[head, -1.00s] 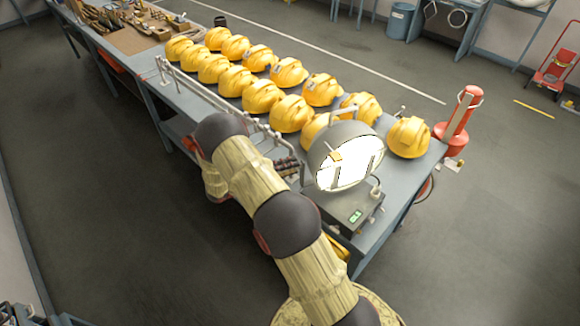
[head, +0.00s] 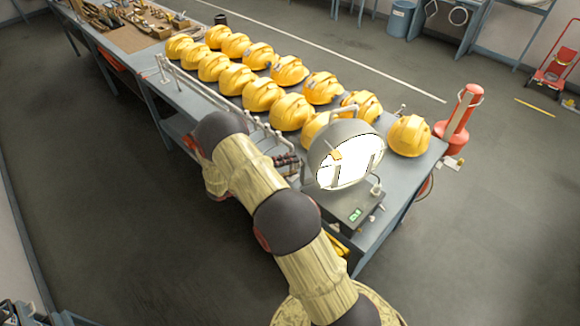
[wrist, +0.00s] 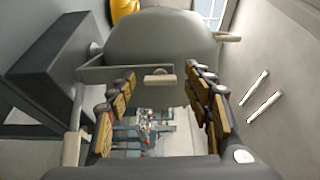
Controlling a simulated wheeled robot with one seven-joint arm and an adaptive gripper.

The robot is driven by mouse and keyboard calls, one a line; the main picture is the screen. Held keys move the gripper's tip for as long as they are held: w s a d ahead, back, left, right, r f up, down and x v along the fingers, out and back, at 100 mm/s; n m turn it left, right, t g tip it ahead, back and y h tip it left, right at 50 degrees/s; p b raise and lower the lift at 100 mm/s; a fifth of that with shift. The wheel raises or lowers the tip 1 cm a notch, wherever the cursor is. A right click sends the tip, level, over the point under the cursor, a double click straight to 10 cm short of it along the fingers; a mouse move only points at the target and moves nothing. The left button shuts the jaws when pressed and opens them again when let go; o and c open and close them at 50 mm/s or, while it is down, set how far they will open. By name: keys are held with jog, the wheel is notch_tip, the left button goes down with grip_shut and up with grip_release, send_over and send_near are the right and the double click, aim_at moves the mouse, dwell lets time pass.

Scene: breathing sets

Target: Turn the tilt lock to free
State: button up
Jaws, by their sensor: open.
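A grey domed unit (head: 345,132) with a bright white front stands in a frame at the near end of the bench. It fills the upper middle of the wrist view (wrist: 160,42). A small tan lever (wrist: 160,79), apparently the tilt lock, lies crosswise on a bracket by the dome. It shows between my fingers and beyond their tips. My gripper (wrist: 164,88) is open and empty, one finger on each side of the lever's line. In the head view my gripper (head: 290,164) is just left of the dome. Contact and lock markings cannot be made out.
A grey box with a green display (head: 355,214) sits under the dome. Rows of yellow helmets (head: 262,95) fill the bench behind, with a rail (head: 215,98) along its left edge. A red cylinder (head: 460,118) stands past the right end. The floor left of the bench is clear.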

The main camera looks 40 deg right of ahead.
jog(key=v, duration=1.2)
jog(key=shift+w, duration=0.1)
dwell(0.4)
